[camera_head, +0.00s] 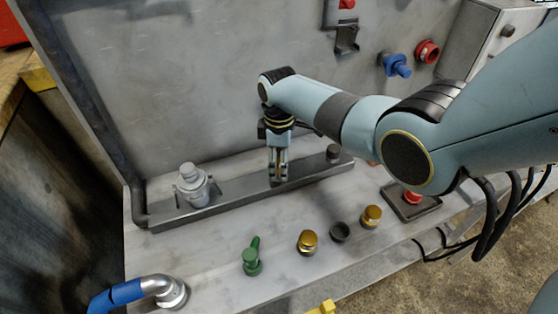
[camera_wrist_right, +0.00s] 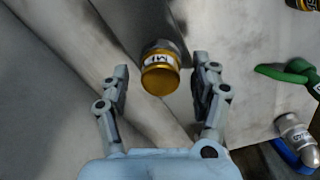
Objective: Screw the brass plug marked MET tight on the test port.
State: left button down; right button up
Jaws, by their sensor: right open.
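A brass plug (camera_wrist_right: 160,80) shows in the right wrist view, with a white label of which I read only "M". A grey part (camera_wrist_right: 165,47) shows just behind it; I cannot tell whether the plug is seated on this. My right gripper (camera_wrist_right: 162,85) is open, its fingers on either side of the plug with gaps. In the head view the right gripper (camera_head: 278,178) points down at the middle of the metal rail (camera_head: 235,203). It hides the plug and the spot beneath it there. My left gripper is not in view.
A grey fitting (camera_head: 192,186) and a dark knob (camera_head: 333,153) stand on the rail to either side. In front are a green handle (camera_head: 251,260), two brass plugs (camera_head: 307,242) (camera_head: 371,216), a dark ring (camera_head: 340,232) and a blue-sleeved elbow (camera_head: 140,291). A red button (camera_head: 412,197) is at right.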

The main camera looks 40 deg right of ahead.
jog(key=shift+c, duration=0.5)
jog(key=n, duration=0.4)
jog(key=shift+n, duration=0.4)
jog(key=n, duration=1)
jog(key=shift+n, duration=0.3)
jog(key=n, duration=0.5)
jog(key=c, duration=1.2)
jog(key=m, duration=0.6)
grip_shut()
jog(key=o, duration=1.3)
grip_release()
